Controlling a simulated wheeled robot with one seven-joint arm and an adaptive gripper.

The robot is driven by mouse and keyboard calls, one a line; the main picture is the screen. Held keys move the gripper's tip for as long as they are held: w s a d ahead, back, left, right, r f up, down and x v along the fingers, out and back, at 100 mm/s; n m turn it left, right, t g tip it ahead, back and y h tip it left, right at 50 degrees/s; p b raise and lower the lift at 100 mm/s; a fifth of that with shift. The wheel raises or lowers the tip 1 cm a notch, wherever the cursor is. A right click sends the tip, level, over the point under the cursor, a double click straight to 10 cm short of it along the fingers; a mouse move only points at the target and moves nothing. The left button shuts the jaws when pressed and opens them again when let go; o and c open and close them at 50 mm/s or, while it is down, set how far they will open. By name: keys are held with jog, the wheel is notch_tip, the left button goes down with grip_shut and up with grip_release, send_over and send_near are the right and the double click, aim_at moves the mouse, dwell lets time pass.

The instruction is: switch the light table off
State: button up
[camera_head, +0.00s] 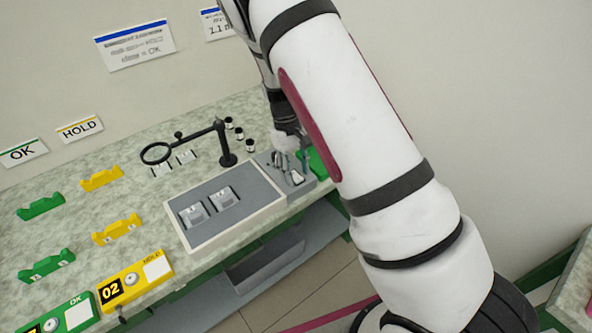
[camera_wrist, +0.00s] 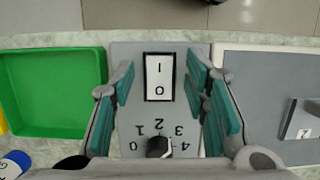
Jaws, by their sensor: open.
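The light table (camera_head: 238,218) has a plain grey top in a pale frame, with no clear glow; it also shows at the right of the wrist view (camera_wrist: 262,85). Beside it is a grey control box (camera_wrist: 125,60) with a white rocker switch (camera_wrist: 159,77) marked I and O, and a black knob (camera_wrist: 158,147) on a scale from 0 to 4. I cannot tell which side of the rocker is pressed. My gripper (camera_wrist: 163,88) is open and empty above the box, its teal-padded fingers either side of the rocker. In the head view my gripper (camera_head: 291,158) partly hides the box.
Two grey blocks with labels (camera_head: 222,200) lie on the light table. A green tray (camera_wrist: 50,92) adjoins the box. A magnifier on a black stand (camera_head: 222,145) rises behind the light table. Yellow (camera_head: 116,229) and green (camera_head: 46,264) holders stand on the bench at left.

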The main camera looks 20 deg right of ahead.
jog(key=d+v, duration=0.1)
jog(key=v, duration=1)
jog(key=shift+a+r, duration=0.4)
jog(key=shift+a, duration=0.1)
jog(key=shift+w, duration=0.1)
notch_tip(320, 180, up, 8)
jog(key=m+t+y, duration=0.1)
send_over(296, 180)
jog(key=s+r+m+t+y, duration=0.1)
jog(key=s+r+t, duration=0.2)
jog(key=s+r, duration=0.55)
jog(key=s+r+t, duration=0.2)
jog(key=s, duration=0.6)
jog(key=s+r+m+t+h, duration=0.1)
jog(key=s, duration=0.7)
jog(key=shift+s+d+r+m+t, duration=0.15)
jog(key=shift+d+r+m+t, duration=0.15)
jog(key=shift+d+r+t, duration=0.1)
